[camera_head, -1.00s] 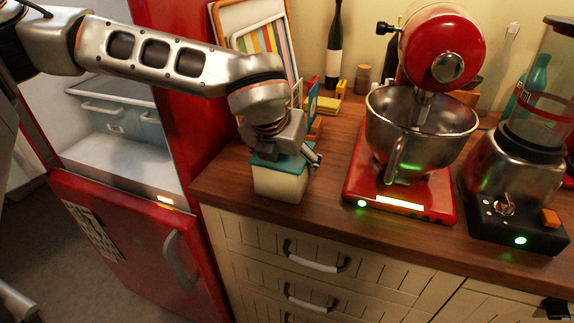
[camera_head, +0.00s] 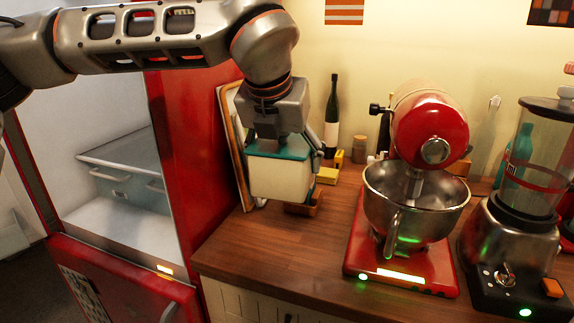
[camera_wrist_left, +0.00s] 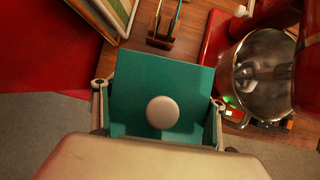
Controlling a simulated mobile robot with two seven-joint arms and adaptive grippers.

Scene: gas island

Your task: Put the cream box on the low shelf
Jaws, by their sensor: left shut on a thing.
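The cream box (camera_head: 280,180) has a teal lid and hangs in the air above the wooden counter, near the open red fridge. My left gripper (camera_head: 283,148) is shut on it from above, with a finger at each side of the lid. In the left wrist view the teal lid (camera_wrist_left: 135,88) with a round pale knob sits between the fingers of my left gripper (camera_wrist_left: 158,108). A low white shelf surface (camera_head: 105,228) shows inside the fridge, in front of a clear drawer. My right gripper is not in view.
A red fridge side wall (camera_head: 190,150) stands left of the box. A red stand mixer (camera_head: 418,130) with a steel bowl and a blender (camera_head: 515,230) stand to the right. A bottle (camera_head: 331,125) and boards are behind. The front counter (camera_head: 285,255) is clear.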

